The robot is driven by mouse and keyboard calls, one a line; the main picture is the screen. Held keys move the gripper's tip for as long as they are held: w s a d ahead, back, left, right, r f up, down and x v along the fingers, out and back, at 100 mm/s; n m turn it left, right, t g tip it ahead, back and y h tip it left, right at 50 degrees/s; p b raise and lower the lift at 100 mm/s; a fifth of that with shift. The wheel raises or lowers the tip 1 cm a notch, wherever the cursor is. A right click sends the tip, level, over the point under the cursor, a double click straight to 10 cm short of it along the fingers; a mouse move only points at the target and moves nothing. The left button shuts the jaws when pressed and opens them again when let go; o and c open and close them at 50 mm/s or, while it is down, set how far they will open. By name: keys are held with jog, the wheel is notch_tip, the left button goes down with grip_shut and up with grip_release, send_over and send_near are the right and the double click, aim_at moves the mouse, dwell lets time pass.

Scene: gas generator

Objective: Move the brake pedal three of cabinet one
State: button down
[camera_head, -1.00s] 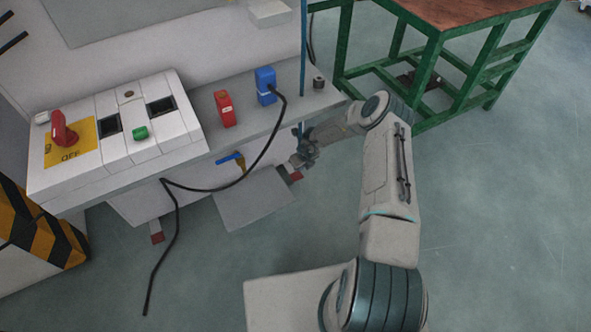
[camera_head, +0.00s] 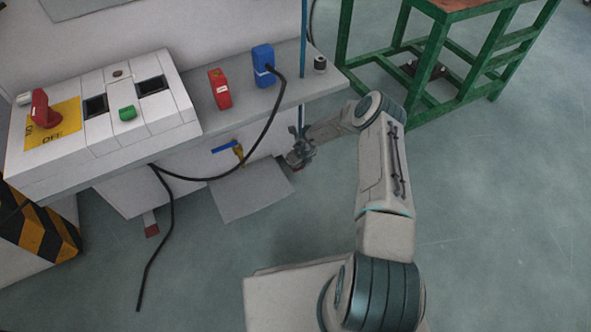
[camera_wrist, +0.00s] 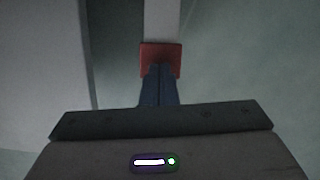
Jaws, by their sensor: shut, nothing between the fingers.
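A red brake pedal (camera_wrist: 160,50) on a pale arm shows at the top middle of the wrist view. My gripper (camera_wrist: 159,70) is shut, its two dark fingers together, with the tips overlapping the pedal's near part in the picture. I cannot tell whether they touch it. In the head view my gripper (camera_head: 297,162) is low beside the right end of the white cabinet (camera_head: 185,178), and mostly hides this pedal. A second red pedal (camera_head: 152,230) sticks out below the cabinet's left part.
A grey plate (camera_head: 250,192) juts out low, left of my gripper. A black cable (camera_head: 262,130) hangs in front of the cabinet from a blue plug (camera_head: 263,66). A green table frame (camera_head: 430,75) stands at the back right. The floor on the right is clear.

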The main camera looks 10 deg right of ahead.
aim_at(299, 170)
jog(key=shift+f, duration=0.2)
notch_tip(299, 170, down, 4)
jog(key=b, duration=0.3)
jog(key=shift+f+b, duration=0.2)
jog(key=shift+b, duration=0.15)
jog(key=shift+r, duration=0.1)
jog(key=shift+s+r+p, duration=0.1)
jog(key=shift+r+p, duration=0.05)
jog(key=shift+p, duration=0.2)
jog(key=s+p, duration=0.1)
jog(key=s+d+p, duration=0.1)
jog(key=shift+s+d+r+p, duration=0.1)
jog(key=shift+s+r+p, duration=0.15)
jog(key=shift+r+p, duration=0.1)
